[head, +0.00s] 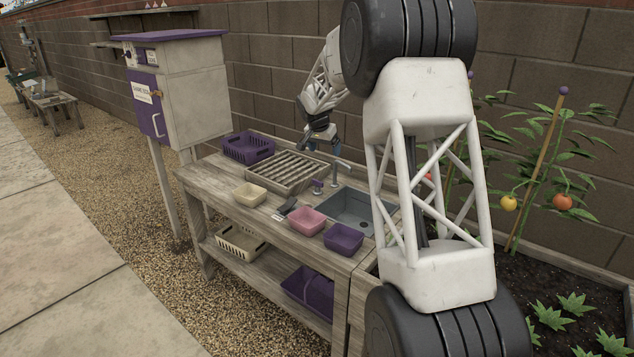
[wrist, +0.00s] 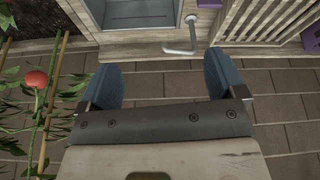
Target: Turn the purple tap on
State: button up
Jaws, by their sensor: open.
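The purple tap (head: 317,186) is a small purple-topped fitting at the left edge of the sink (head: 352,208) on the wooden bench. A purple piece, likely the same tap (wrist: 209,3), shows at the top edge of the wrist view. A grey bent spout (head: 338,172) stands behind it, and it also shows in the wrist view (wrist: 187,40). My gripper (head: 321,140) hangs near the bench's back edge, behind the slatted rack. In the wrist view my gripper (wrist: 160,72) has its blue fingers wide apart with nothing between them. It is apart from the tap.
The slatted rack (head: 288,171) and a purple basket (head: 247,147) lie left of the sink. Cream (head: 249,195), pink (head: 306,221) and purple (head: 344,239) tubs line the bench front. A brick wall (head: 270,75) stands behind. Tomato plants (head: 540,160) grow at right.

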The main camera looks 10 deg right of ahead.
jog(key=m, duration=0.2)
send_near(318, 184)
jog(key=shift+w+a+f+h, duration=0.15)
jog(key=shift+w+f+h, duration=0.15)
jog(key=shift+w, duration=0.3)
jog(key=shift+f, duration=0.15)
jog(key=shift+x, duration=3.75)
jog(key=shift+w, duration=0.1)
jog(key=c, duration=0.9)
